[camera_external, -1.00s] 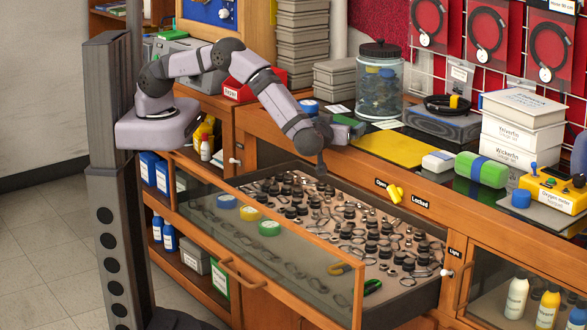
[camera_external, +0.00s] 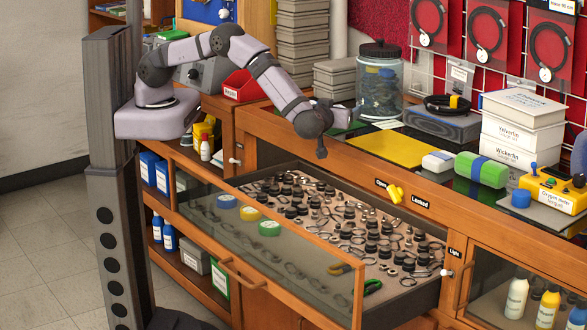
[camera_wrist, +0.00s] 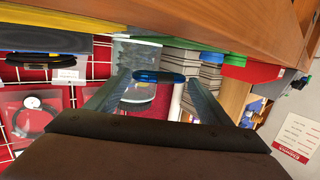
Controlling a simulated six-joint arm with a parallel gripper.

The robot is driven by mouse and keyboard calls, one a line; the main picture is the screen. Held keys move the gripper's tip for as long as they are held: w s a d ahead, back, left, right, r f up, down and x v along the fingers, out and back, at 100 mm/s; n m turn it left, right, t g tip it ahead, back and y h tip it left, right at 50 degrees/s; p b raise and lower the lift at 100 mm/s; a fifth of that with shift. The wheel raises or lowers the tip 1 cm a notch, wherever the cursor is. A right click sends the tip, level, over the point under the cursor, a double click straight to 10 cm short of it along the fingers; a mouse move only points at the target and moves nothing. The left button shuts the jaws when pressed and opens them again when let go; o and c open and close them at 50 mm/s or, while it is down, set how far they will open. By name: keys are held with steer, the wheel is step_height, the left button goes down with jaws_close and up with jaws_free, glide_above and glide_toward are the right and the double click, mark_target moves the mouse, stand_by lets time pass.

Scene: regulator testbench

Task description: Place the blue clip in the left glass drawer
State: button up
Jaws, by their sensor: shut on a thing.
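In the wrist view, my gripper (camera_wrist: 158,80) is shut on the blue clip (camera_wrist: 158,76), held across between the two fingertips. The clip is too small to make out in the external view. The drawer is pulled out, with its wooden-framed glass front facing lower left. Inside it are blue, yellow and green tape rolls and many small black and metal fittings.
A yellow sheet (camera_external: 392,149), a lidded glass jar (camera_external: 379,85) and a green box with a blue band (camera_external: 481,169) are on the bench. A yellow handle (camera_external: 394,193) is on the bench front. Open air lies above the drawer.

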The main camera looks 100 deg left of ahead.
step_height(320, 180, up, 6)
steer(key=p, duration=0.3)
steer(key=shift+f, duration=0.1)
